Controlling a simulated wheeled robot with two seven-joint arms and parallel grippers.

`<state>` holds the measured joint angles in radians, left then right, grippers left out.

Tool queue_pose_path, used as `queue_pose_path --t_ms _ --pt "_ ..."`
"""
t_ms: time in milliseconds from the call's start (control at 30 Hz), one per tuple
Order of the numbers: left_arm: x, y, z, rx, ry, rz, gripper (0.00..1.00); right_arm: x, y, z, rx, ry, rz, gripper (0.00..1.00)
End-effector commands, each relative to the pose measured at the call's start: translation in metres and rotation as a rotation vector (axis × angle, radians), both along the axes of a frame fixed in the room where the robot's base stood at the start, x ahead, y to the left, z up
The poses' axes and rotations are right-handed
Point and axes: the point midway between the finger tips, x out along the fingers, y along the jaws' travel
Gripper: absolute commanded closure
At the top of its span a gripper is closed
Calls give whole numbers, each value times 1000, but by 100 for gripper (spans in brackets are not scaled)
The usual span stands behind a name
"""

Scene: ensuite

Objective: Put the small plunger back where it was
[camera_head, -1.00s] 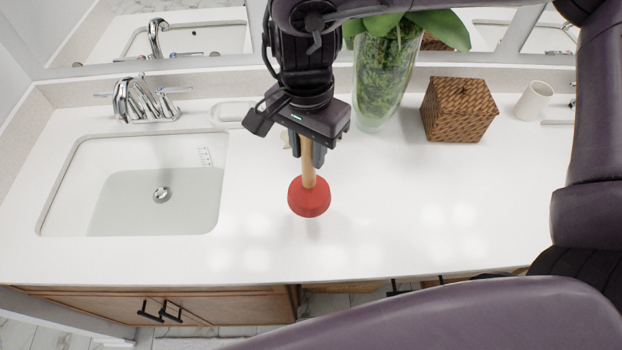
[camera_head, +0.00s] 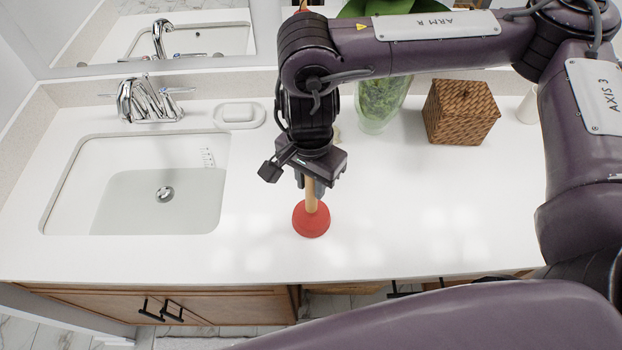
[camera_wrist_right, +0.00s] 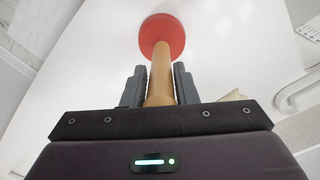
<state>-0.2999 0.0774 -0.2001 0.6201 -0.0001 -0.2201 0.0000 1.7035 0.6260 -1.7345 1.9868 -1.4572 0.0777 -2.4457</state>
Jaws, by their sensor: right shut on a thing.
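The small plunger has a red rubber cup (camera_head: 311,219) and a wooden handle. It is upright over the white counter, to the right of the sink; I cannot tell for sure whether the cup touches the counter. My right gripper (camera_head: 309,184) is above it, shut on the handle. In the right wrist view the handle (camera_wrist_right: 161,75) runs between the two fingers (camera_wrist_right: 160,87), with the red cup (camera_wrist_right: 162,36) beyond them. The upper end of the handle is hidden by the gripper. My left gripper is not in view.
The sink (camera_head: 135,185) with its chrome faucet (camera_head: 148,101) is at the left. A white soap dish (camera_head: 239,115), a glass vase (camera_head: 378,105) and a brown woven box (camera_head: 460,111) stand along the back. The counter's front right (camera_head: 430,220) is clear.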

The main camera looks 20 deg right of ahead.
Motion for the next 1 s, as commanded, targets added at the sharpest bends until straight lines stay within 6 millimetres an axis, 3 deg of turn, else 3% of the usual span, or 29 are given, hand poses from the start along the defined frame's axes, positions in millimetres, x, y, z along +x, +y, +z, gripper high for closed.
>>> queue_pose_path --t_ms 67,100,233,667,1000 --pt "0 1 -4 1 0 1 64 0 0 -4 0 0 0 97" --pt "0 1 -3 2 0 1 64 0 0 -3 0 0 0 70" --pt "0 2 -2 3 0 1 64 0 0 -3 -1 1 0 53" --pt "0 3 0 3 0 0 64 1 0 7 0 -3 1 52" --pt "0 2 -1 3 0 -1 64 2 0 71 -2 -7 1 52"
